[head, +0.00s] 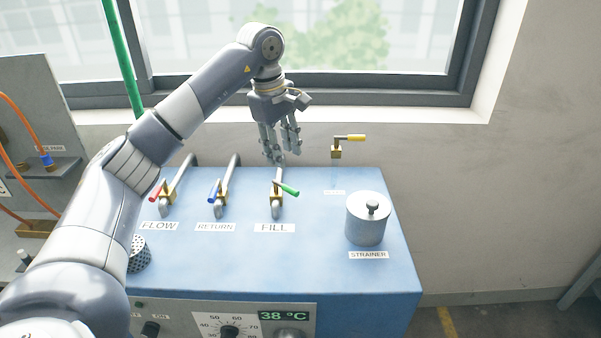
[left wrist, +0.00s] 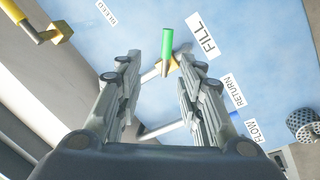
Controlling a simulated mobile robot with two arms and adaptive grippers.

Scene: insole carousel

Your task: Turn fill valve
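The fill valve has a green lever (head: 287,187) on a brass body, above the FILL label (head: 275,228) on the blue unit. In the head view the lever points right and slightly toward me. My left gripper (head: 281,157) points down just above and behind this valve. In the left wrist view the green lever (left wrist: 168,47) shows between and just beyond the spread fingertips (left wrist: 163,62). The fingers are open with nothing between them; I cannot tell whether either touches the valve. My right gripper is not in view.
The RETURN valve with a blue lever (head: 214,191) and the FLOW valve with a red lever (head: 156,191) stand to the left. A yellow-handled bleed valve (head: 352,138) is at the back right. A strainer canister (head: 367,220) stands right. The unit's front top is mostly clear.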

